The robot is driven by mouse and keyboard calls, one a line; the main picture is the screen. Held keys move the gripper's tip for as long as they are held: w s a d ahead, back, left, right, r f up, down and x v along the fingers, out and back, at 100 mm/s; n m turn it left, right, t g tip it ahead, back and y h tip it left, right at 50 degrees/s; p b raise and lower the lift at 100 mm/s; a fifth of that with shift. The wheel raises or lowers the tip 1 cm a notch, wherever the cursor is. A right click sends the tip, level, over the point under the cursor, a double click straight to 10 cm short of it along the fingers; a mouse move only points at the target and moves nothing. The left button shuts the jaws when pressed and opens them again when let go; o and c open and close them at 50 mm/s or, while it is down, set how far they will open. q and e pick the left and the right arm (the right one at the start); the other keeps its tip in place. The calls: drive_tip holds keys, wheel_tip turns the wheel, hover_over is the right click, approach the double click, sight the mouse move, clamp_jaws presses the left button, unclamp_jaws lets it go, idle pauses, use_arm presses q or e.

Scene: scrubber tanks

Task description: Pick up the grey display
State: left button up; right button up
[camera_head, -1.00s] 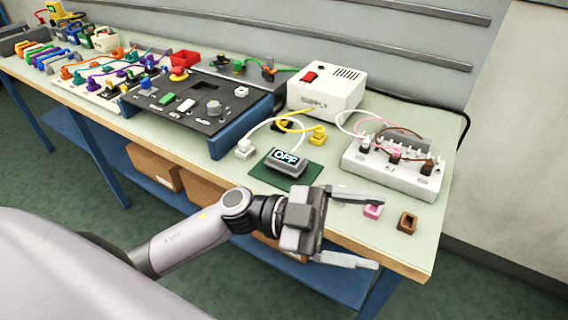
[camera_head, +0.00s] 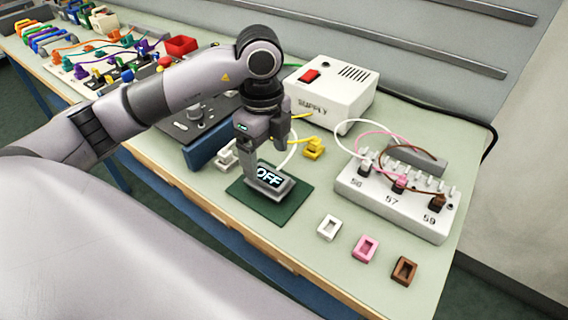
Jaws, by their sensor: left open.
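The grey display (camera_head: 270,185) reads OFF and lies on a dark green mat (camera_head: 288,210) near the front of the bench. My left gripper (camera_head: 261,172) points down from above, with its fingers at the display's far side. One finger seems to reach down by the display's left end; the other is partly hidden, and I cannot tell whether they touch it. The gripper is open. My right gripper is not in view.
A white supply box (camera_head: 330,98) with a red switch stands behind. A white terminal block (camera_head: 390,205) with wires is to the right. White (camera_head: 329,227), pink (camera_head: 365,249) and brown (camera_head: 404,270) sockets lie along the front. A yellow plug (camera_head: 313,147) and white plug (camera_head: 226,154) are near the mat.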

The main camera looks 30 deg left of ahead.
sight(269, 175)
use_arm(q)
drive_tip(key=shift+w+f, duration=0.2)
drive_tip(key=shift+w, duration=0.05)
drive_tip(key=f, duration=0.3)
drive_tip(key=f+p, duration=0.1)
drive_tip(key=f, duration=0.2)
drive_tip(key=shift+s+d+f, duration=0.2)
drive_tip(key=shift+f, duration=0.15)
drive_tip(key=c, duration=0.9)
